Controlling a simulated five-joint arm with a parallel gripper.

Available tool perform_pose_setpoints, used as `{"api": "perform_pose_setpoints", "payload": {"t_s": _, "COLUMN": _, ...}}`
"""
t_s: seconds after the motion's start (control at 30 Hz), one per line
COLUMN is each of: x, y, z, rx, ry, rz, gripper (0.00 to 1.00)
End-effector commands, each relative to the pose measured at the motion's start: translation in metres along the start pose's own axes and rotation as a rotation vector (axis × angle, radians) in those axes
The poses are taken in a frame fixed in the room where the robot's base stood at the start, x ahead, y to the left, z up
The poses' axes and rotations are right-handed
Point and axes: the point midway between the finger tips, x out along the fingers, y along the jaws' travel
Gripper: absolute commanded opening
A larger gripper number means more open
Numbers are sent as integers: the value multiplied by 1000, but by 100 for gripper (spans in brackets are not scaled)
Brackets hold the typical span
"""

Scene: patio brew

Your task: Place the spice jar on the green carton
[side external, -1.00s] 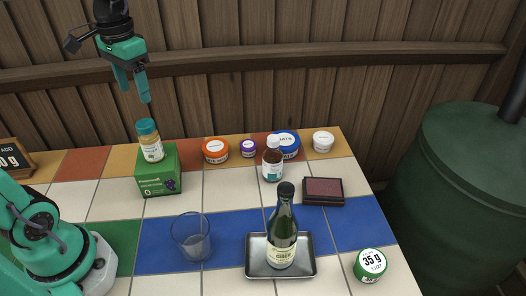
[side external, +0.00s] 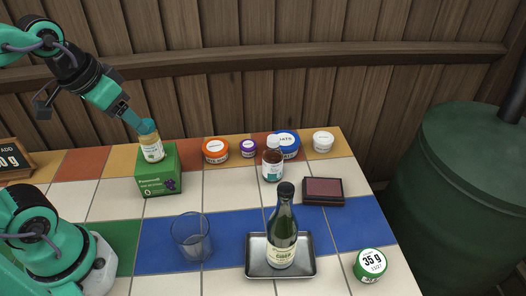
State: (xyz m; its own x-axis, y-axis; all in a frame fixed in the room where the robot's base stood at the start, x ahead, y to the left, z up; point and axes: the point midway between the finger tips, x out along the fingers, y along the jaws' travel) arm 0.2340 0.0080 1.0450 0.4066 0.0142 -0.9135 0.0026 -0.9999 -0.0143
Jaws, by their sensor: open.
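The spice jar (side external: 152,149) has a teal lid and a pale label. It stands upright on top of the green carton (side external: 158,181), which sits at the back left of the tiled table. My gripper (side external: 138,121) is open and tilted, coming down from the upper left. Its fingertips are at the jar's lid and overlap it in the picture; I cannot tell whether they touch it. No other thing shows between the jaws.
A glass (side external: 191,240) stands in front. A green bottle (side external: 283,230) stands on a metal tray (side external: 308,268). White tiles right of the carton are clear.

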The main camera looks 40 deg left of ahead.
Motion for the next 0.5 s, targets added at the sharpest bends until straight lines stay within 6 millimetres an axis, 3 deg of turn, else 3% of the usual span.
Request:
{"api": "perform_pose_setpoints", "payload": {"t_s": 0.13, "x": 1, "y": 6, "z": 9, "rx": -2, "ry": 55, "rz": 10, "gripper": 66}}
{"api": "perform_pose_setpoints", "payload": {"t_s": 0.5, "x": 2, "y": 8, "z": 12, "rx": -4, "ry": 74, "rz": 14, "gripper": 66}}
